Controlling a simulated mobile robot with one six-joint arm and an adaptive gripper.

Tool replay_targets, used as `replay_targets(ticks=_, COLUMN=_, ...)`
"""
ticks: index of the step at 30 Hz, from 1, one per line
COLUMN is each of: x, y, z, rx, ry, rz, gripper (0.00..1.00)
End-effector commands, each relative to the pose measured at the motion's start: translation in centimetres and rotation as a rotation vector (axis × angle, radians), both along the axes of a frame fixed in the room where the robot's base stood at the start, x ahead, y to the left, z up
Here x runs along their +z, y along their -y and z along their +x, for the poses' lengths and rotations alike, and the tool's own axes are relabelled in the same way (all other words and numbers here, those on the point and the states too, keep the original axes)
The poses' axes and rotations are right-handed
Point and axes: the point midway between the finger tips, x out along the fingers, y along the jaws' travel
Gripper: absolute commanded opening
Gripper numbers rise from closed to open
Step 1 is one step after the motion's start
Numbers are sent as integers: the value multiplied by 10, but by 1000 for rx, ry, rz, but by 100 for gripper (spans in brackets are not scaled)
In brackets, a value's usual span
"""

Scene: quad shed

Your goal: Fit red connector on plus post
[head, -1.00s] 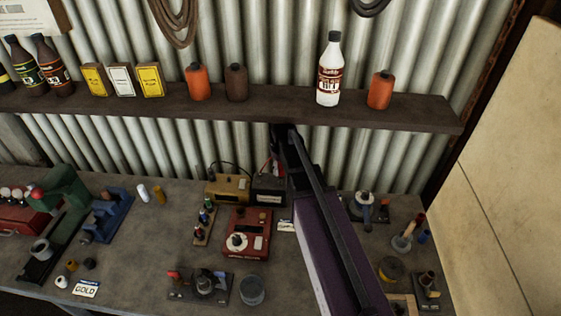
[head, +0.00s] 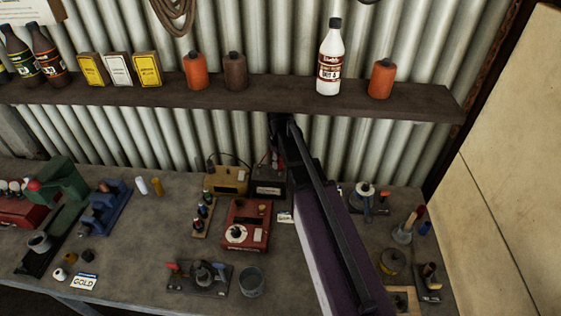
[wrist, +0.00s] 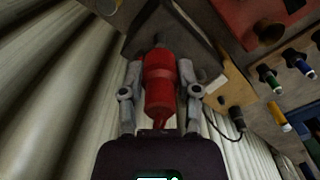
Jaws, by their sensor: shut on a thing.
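My gripper (wrist: 160,68) is shut on the red connector (wrist: 160,85), with one grey finger on each side of it in the wrist view. The connector's far tip points toward the dark battery box (wrist: 172,22). In the head view the black battery (head: 268,189) stands at the back of the bench near the wall. Patches of red show just above it beside my arm, where my gripper hangs. My arm hides part of this area. The plus post cannot be made out, and I cannot tell whether the connector touches it.
A tan charger box (head: 227,180) with a dark cable stands left of the battery. A red instrument box (head: 246,226) is in front. The shelf (head: 150,91) with bottles and cans runs above. The corrugated wall (wrist: 50,75) is close beside my gripper.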

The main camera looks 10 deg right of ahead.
Motion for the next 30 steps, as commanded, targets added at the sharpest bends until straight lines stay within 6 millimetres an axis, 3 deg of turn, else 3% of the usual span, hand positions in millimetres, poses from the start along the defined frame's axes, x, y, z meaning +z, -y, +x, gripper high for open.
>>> replay_targets(ticks=10, x=-19, y=0, z=0, rx=1, ry=0, rz=0, gripper=2)
replay_targets(ticks=30, x=-20, y=-1, z=0, rx=1, ry=0, rz=0, gripper=2)
